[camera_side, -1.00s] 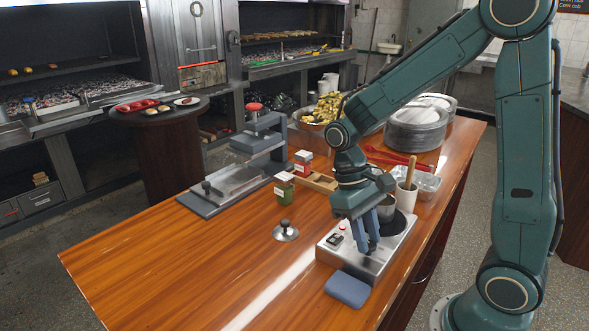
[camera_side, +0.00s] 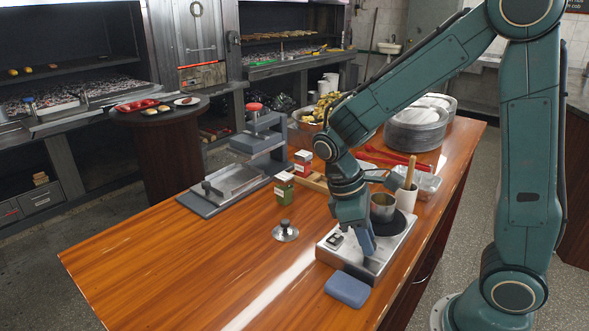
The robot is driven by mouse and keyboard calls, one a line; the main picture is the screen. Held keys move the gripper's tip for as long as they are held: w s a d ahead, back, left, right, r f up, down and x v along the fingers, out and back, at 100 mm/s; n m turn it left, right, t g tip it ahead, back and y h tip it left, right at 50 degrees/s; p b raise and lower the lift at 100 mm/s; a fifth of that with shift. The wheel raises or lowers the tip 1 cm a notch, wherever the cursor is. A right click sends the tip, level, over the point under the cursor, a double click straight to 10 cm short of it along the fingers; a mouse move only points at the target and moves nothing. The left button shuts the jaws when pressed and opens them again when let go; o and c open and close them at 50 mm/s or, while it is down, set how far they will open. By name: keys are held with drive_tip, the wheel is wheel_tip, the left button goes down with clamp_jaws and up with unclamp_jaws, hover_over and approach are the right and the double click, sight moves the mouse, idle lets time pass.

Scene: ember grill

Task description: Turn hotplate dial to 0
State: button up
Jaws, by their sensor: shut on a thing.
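The silver hotplate (camera_side: 338,261) sits near the right edge of the wooden table. A metal pot (camera_side: 383,206) stands on its dark burner. My gripper (camera_side: 369,256) points down at the front part of the hotplate, beside a dark panel with small switches (camera_side: 334,240). Its blue fingers are shut on the dial, which they mostly hide. I cannot read the dial's setting.
A blue-grey pad (camera_side: 348,289) lies just in front of the hotplate. A round metal lid with a knob (camera_side: 286,231) lies to the left. The left part of the table is clear.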

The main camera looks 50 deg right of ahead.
drive_tip(key=o, duration=1)
drive_tip(key=shift+v, duration=6.75)
drive_tip(key=shift+w+r, duration=0.1)
drive_tip(key=shift+r, duration=0.05)
drive_tip(key=s+d+r+m+t, duration=0.2)
drive_tip(key=s+d+t, duration=0.2)
drive_tip(key=s+t, duration=0.15)
drive_tip(key=shift+s+a+f+m+t+y, duration=0.3)
drive_tip(key=shift+s+a+m+t, duration=0.15)
drive_tip(key=shift+s+t, duration=0.4)
drive_tip(key=shift+s+a+f+m+t+y, duration=0.25)
drive_tip(key=shift+s+a+m+t, duration=0.2)
drive_tip(key=shift+s, duration=0.65)
drive_tip(key=shift+s+a+f+m+t+y, duration=0.2)
drive_tip(key=shift+s+a+m+t+y, duration=0.2)
drive_tip(key=shift+s+t, duration=0.45)
